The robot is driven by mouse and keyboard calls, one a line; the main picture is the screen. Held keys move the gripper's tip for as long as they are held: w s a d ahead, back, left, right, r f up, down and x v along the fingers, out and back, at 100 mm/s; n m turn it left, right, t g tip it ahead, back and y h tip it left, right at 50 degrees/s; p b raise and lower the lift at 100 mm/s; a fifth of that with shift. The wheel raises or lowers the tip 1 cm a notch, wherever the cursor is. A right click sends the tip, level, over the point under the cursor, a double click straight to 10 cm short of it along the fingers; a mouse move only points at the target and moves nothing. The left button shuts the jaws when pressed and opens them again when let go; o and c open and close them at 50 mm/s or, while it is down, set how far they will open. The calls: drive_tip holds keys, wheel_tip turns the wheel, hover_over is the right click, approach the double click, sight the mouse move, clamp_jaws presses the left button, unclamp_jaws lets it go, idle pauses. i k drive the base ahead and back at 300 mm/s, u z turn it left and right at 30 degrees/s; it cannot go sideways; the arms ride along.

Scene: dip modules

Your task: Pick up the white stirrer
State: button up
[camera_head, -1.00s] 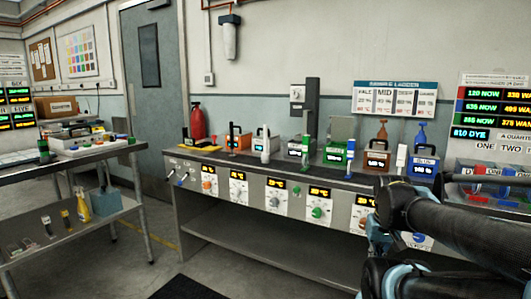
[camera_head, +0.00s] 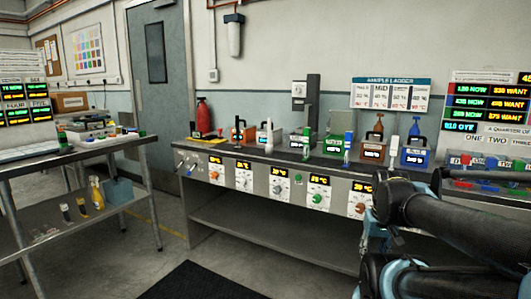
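A small white upright piece (camera_head: 269,138) stands on the long bench in front of one of the dip modules and looks like the white stirrer. It is small at this distance. Another pale upright piece (camera_head: 394,150) stands further right, near the blue module, and I cannot tell which is the stirrer named. A green upright piece (camera_head: 307,143) and a blue-and-white one (camera_head: 348,147) stand between them. My arm fills the lower right, well in front of the bench. My gripper does not show.
The long bench (camera_head: 300,212) has dials and displays on its front. A side table (camera_head: 75,155) with a lower shelf stands at the left. A black mat (camera_head: 205,283) lies on the floor. Open floor lies before the bench. A red extinguisher (camera_head: 203,117) is at the bench's left end.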

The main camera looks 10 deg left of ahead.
sight(269, 147)
drive_tip(key=k, duration=1)
drive_tip(key=u, duration=0.55)
drive_tip(key=i, duration=2.2)
drive_tip(key=z, duration=0.5)
